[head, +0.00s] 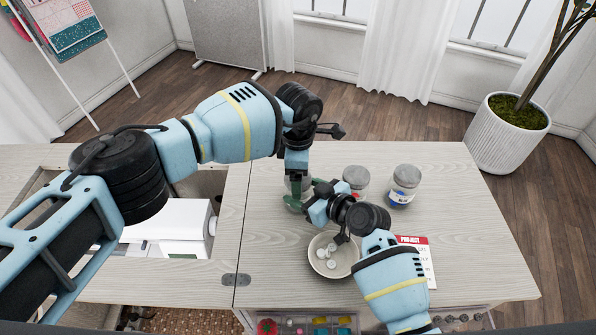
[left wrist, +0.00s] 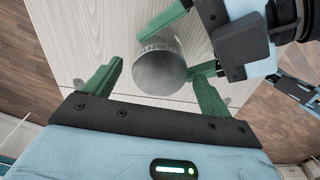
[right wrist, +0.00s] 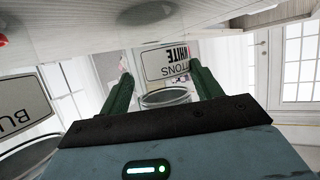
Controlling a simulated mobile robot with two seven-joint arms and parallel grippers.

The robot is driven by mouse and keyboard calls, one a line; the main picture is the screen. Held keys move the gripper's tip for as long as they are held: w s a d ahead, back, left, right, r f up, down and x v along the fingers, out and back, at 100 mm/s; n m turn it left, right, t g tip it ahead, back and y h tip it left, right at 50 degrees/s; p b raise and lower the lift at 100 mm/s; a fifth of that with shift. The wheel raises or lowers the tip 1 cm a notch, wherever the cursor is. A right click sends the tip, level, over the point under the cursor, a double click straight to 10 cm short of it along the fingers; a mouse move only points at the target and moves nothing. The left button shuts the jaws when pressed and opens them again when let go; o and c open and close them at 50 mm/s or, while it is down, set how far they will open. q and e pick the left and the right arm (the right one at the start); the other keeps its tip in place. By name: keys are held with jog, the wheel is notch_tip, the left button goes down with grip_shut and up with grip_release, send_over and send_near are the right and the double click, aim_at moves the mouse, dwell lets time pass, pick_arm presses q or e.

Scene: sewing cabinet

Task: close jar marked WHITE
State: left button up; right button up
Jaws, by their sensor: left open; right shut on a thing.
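The jar marked WHITE (right wrist: 167,64) stands on the table between the fingers of my right gripper (right wrist: 160,85); the right wrist view shows its label upside down. In the head view the jar (head: 294,202) is mostly hidden by the grippers. Its grey round top (left wrist: 158,71) shows in the left wrist view; I cannot tell how tightly a lid sits. My right gripper (head: 309,198) is shut on the jar from the side. My left gripper (left wrist: 160,85) is open above it, pointing down, with fingers on either side of the round top and apart from it.
Two other lidded jars, one red-labelled (head: 356,179) and one blue-labelled (head: 403,186), stand to the right. A bowl (head: 317,273) with several pale round pieces is in front, close to my right arm. A PROJECT card (head: 427,268) lies right.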

pick_arm(q)
jog(key=shift+r, duration=0.1)
notch_tip(320, 180, up, 12)
dwell(0.5)
pick_arm(e)
jog(key=o, duration=2)
jog(key=shift+c, duration=0.2)
jog(key=v, duration=0.6)
jog(key=shift+s+d, duration=0.15)
jog(key=shift+d, duration=0.05)
pick_arm(q)
jog(key=shift+r, duration=0.5)
pick_arm(e)
jog(key=shift+s+d+r, duration=0.35)
jog(key=shift+s+d, duration=0.05)
jog(key=shift+s, duration=0.05)
